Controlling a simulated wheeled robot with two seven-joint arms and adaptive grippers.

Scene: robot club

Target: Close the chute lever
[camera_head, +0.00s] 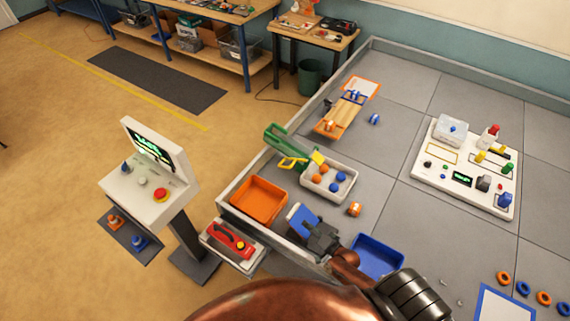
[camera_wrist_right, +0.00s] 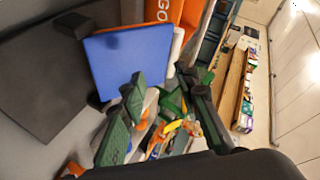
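The green chute (camera_head: 288,148) slopes down to a white tray (camera_head: 316,193) with orange and blue balls. Yellow parts (camera_head: 318,157) sit at its lower end; I cannot tell for sure which is the lever or how it is set. In the right wrist view the green chute (camera_wrist_right: 172,104) and a yellow part (camera_wrist_right: 171,127) show beyond my fingers, partly hidden. My right gripper (camera_head: 318,234) is nearer than the chute, beside a blue panel (camera_head: 301,218). Its two fingers stand apart in the right wrist view (camera_wrist_right: 160,112), with nothing visibly held. My left gripper is not in view.
An orange bin (camera_head: 259,200) stands left of the tray, and a blue bin (camera_head: 377,257) lies right of my gripper. An orange-and-white roll (camera_head: 354,209) is near the tray. A white control board (camera_head: 466,167) stands right; a console (camera_head: 150,180) stands outside the low wall.

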